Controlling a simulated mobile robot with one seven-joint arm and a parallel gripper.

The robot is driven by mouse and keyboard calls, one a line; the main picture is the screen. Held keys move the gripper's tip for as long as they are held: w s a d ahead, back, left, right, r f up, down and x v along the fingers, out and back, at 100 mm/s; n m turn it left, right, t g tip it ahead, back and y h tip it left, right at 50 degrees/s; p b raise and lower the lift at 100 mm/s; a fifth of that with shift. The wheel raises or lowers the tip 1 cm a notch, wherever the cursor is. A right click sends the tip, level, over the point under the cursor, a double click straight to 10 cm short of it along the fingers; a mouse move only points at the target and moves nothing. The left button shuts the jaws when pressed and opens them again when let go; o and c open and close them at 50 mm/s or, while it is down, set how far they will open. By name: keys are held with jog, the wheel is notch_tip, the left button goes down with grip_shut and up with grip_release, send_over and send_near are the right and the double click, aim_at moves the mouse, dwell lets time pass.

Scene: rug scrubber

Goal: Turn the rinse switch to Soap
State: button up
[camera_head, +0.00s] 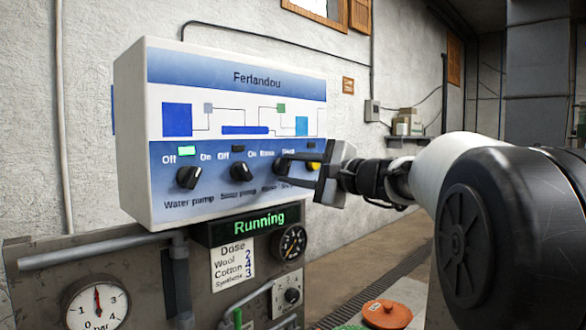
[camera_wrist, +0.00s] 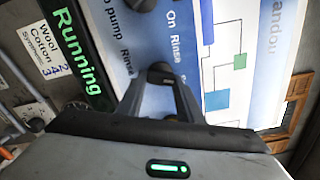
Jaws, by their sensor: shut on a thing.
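The rinse switch (camera_head: 279,167) is a black rotary knob, third from the left on the lower blue band of the white Ferlandou control panel (camera_head: 136,130). A "Rinse" label is at its upper left; the label at its upper right, seemingly "Soap", is partly covered. My gripper (camera_head: 284,170) reaches in from the right, its fingers shut on this knob. In the wrist view the knob (camera_wrist: 160,71) sits between the two fingertips (camera_wrist: 160,82). The fingers hide much of it, so I cannot tell its pointer's direction clearly.
The water pump knob (camera_head: 189,177) and soap pump knob (camera_head: 241,171) are to the left. A green lamp (camera_head: 187,151) is lit above the water pump knob. A yellow part (camera_head: 314,165) shows behind my gripper.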

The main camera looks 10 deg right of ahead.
jog(key=shift+m, duration=0.9)
jog(key=shift+f, duration=0.1)
jog(key=o, duration=1.1)
jog(key=b+v, duration=0.1)
jog(key=v, duration=1.6)
jog(key=shift+s+d, duration=0.15)
jog(key=shift+s, duration=0.05)
